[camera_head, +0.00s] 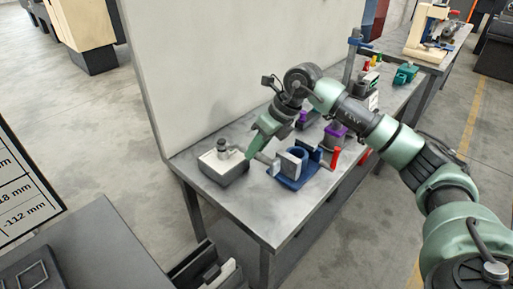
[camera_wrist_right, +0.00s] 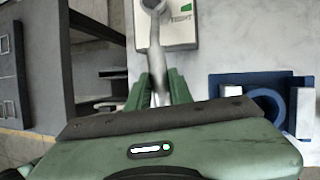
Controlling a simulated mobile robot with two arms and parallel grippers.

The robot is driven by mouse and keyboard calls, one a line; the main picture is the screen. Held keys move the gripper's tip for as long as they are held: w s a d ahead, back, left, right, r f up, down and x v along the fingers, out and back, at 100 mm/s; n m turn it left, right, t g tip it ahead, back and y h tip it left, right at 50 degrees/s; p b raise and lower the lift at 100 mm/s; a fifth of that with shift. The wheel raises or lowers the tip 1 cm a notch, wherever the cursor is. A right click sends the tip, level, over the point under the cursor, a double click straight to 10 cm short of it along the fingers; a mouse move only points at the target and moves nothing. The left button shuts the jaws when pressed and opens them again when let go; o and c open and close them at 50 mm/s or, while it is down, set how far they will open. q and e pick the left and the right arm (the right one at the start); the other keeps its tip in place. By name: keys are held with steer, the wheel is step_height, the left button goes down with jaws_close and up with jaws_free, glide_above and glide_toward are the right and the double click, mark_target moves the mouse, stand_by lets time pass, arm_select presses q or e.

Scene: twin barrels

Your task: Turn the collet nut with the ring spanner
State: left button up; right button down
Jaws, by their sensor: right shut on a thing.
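My right gripper (camera_head: 251,154) is at the front left of the workbench, beside a pale-topped dark block (camera_head: 233,176). In the right wrist view its green fingers (camera_wrist_right: 158,90) are shut on the grey ring spanner (camera_wrist_right: 156,55). The spanner reaches away from the fingers, and its ring end lies over the white top of the block (camera_wrist_right: 182,28), which bears small lettering. A grey upright part, seemingly the collet nut (camera_head: 221,147), stands on the block. I cannot tell whether the ring is around the nut. My left gripper is not in view.
A blue fixture (camera_head: 290,182) with a ring and pale blocks stands just right of the gripper, also in the right wrist view (camera_wrist_right: 234,87). A red piece (camera_head: 335,158) and purple-topped parts (camera_head: 335,129) stand farther along. A tall pale panel (camera_head: 230,60) rises behind the bench.

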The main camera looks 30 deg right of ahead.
steer(key=shift+r, duration=0.1)
stand_by(0.3)
steer(key=shift+r+p, duration=2.45)
steer(key=shift+r, duration=1)
steer(key=shift+a, duration=0.1)
